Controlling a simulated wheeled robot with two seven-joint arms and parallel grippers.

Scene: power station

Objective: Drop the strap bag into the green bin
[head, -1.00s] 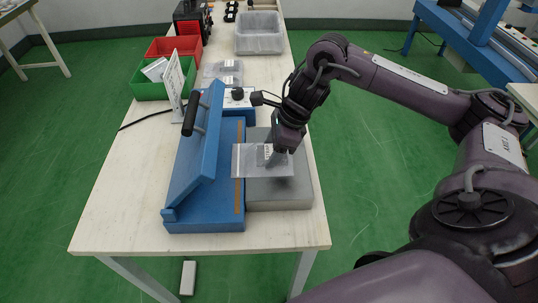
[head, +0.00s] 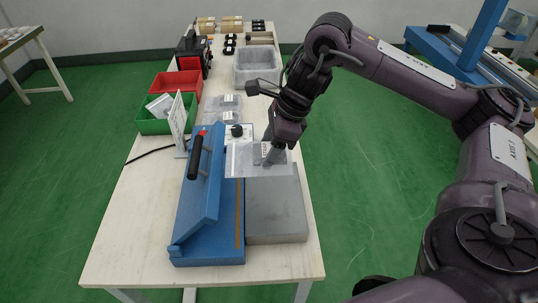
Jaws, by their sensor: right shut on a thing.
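A clear plastic strap bag (head: 243,160) with a small printed label is held at its right part by my right gripper (head: 272,155). The gripper is shut on it, above the far end of a grey block and beside the blue sealer. The green bin (head: 152,126) stands at the left edge of the table, beyond the sealer, with pale bags inside. A white sign partly hides its right side. My left gripper is not in view.
The blue sealer (head: 208,230) has its lever raised, with the grey block (head: 276,215) on its right. A red bin (head: 177,85) stands behind the green bin. More clear bags (head: 222,108) lie on the table, with a grey tray (head: 257,68) behind.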

